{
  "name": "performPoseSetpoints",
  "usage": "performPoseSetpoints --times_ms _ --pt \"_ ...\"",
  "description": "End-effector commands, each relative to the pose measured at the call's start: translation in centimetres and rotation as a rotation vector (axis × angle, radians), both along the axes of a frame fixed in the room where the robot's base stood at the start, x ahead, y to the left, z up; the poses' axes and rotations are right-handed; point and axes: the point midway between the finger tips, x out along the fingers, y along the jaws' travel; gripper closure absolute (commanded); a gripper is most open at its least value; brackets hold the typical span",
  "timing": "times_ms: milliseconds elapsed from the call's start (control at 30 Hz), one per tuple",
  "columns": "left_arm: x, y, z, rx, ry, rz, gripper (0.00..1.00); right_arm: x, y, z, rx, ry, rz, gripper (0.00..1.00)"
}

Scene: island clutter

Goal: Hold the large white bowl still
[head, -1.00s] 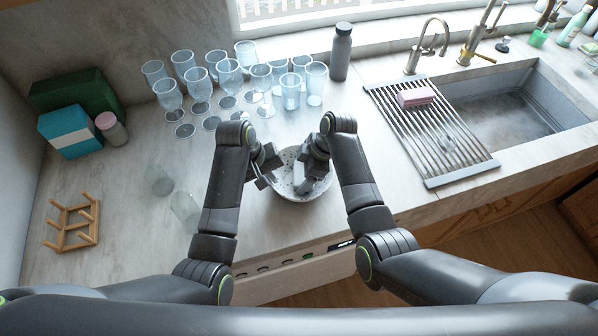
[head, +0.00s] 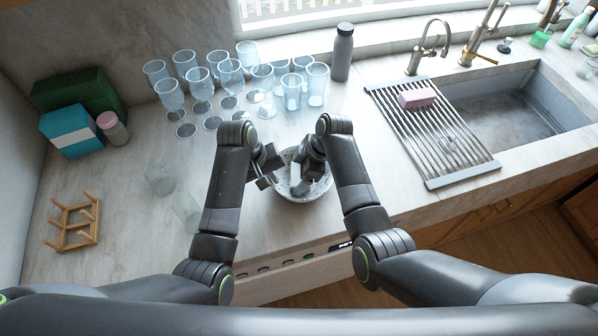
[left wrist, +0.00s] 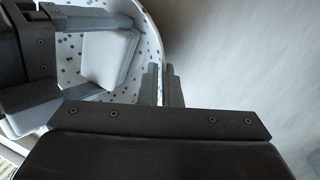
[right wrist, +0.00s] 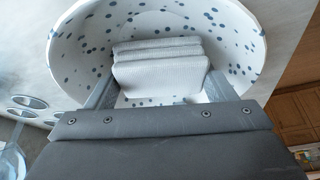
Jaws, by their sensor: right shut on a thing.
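The large white bowl (head: 305,197) with blue-grey speckles stands upright on the counter near its front edge. It also shows in the left wrist view (left wrist: 70,45) and the right wrist view (right wrist: 80,45). My left gripper (left wrist: 163,85) has its fingers close together with the bowl's left rim between them. My right gripper (right wrist: 160,95) is shut on a folded white cloth (right wrist: 160,65) inside the bowl. The cloth also shows in the left wrist view (left wrist: 108,55). My grippers and arms hide part of the bowl in the head view.
Several glasses (head: 230,72) stand behind the bowl, with a grey bottle (head: 342,52) to their right. A wooden peg rack (head: 74,225) and boxes (head: 70,130) are at left.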

Motion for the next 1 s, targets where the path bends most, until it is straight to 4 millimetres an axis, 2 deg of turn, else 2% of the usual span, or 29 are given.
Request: performPoseSetpoints --times_ms 133,400,767,1000 --pt "-0.1 0.1 -0.1 0.002 0.003 0.000 1.00 0.4 -1.0 -0.1 -0.002 -0.001 -0.001 0.41" --pt "-0.1 0.1 -0.1 0.003 0.003 0.000 1.00 0.4 -1.1 -0.1 -0.002 -0.001 0.000 0.41" --pt "-0.1 0.1 -0.1 0.003 0.003 0.000 1.00 0.2 0.5 0.0 0.000 0.000 0.000 0.41" --pt "-0.1 0.1 -0.1 0.003 0.003 0.000 1.00 0.2 0.5 0.0 -0.001 -0.001 0.000 0.41"
